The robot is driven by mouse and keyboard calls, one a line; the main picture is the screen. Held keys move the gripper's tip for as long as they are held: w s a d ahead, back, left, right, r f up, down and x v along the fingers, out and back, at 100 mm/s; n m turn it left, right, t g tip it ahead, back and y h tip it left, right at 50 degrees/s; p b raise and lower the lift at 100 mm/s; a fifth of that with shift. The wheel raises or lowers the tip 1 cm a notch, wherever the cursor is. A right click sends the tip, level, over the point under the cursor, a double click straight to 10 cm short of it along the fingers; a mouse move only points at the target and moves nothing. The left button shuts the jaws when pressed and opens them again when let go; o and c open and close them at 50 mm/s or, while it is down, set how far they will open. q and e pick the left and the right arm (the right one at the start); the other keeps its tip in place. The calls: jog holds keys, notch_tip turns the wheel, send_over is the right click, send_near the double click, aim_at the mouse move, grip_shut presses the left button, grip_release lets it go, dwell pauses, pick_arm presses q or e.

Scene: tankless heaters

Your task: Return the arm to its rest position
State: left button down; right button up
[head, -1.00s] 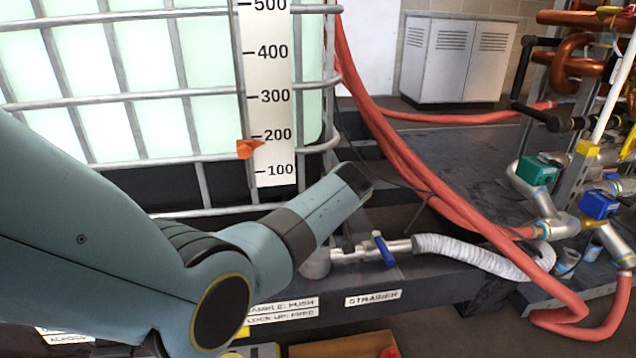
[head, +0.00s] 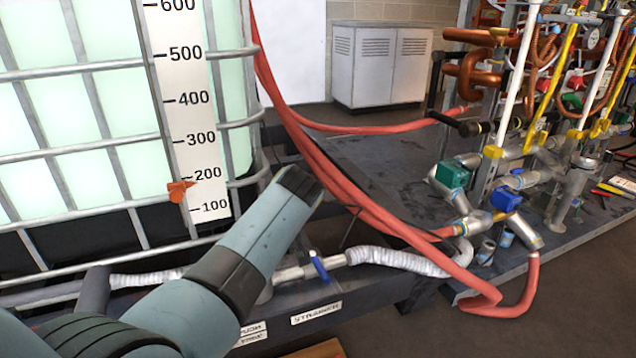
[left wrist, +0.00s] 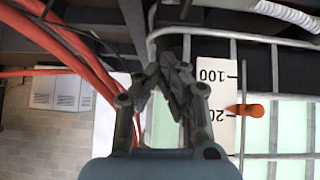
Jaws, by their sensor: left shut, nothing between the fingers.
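My left arm (head: 265,235) reaches in from the lower left of the head view, in front of the caged tank (head: 120,130). Its far end, dark-capped, points up and right toward the red hoses. The fingers of my left gripper cannot be made out in the head view. In the left wrist view my left gripper (left wrist: 172,68) is shut and empty, its fingertips together. That view is upside down, with the tank's level scale (left wrist: 215,95) and orange marker (left wrist: 245,110) right of the fingers. My right gripper is in neither view.
Red hoses (head: 330,180) run close beyond my left arm's end. A blue-handled valve (head: 318,266) and a white corrugated hose (head: 400,262) lie low beside the arm. Pipework with green and blue actuators (head: 505,199) stands at right. A grey cabinet (head: 380,65) is at the back.

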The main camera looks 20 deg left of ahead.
pick_arm(q)
jog(key=s+a+f+m+g, duration=0.1)
jog(key=s+a+f+g, duration=0.1)
jog(key=s+f, duration=0.6)
jog(key=s+a+f+g, duration=0.15)
jog(key=s+f, duration=0.35)
jog(key=s, duration=0.6)
jog(key=s+a+f+m+g, duration=0.1)
jog(key=s+a+f, duration=0.2)
jog(key=s+f, duration=0.5)
jog(key=s+m+g+h+p, duration=0.2)
jog(key=s+p, duration=1.3)
jog(key=s, duration=2.2)
jog(key=m+h, duration=0.2)
jog(key=m, duration=0.2)
jog(key=shift+s+a+r, duration=0.15)
jog(key=shift+s+r, duration=0.05)
jog(key=shift+s, duration=0.1)
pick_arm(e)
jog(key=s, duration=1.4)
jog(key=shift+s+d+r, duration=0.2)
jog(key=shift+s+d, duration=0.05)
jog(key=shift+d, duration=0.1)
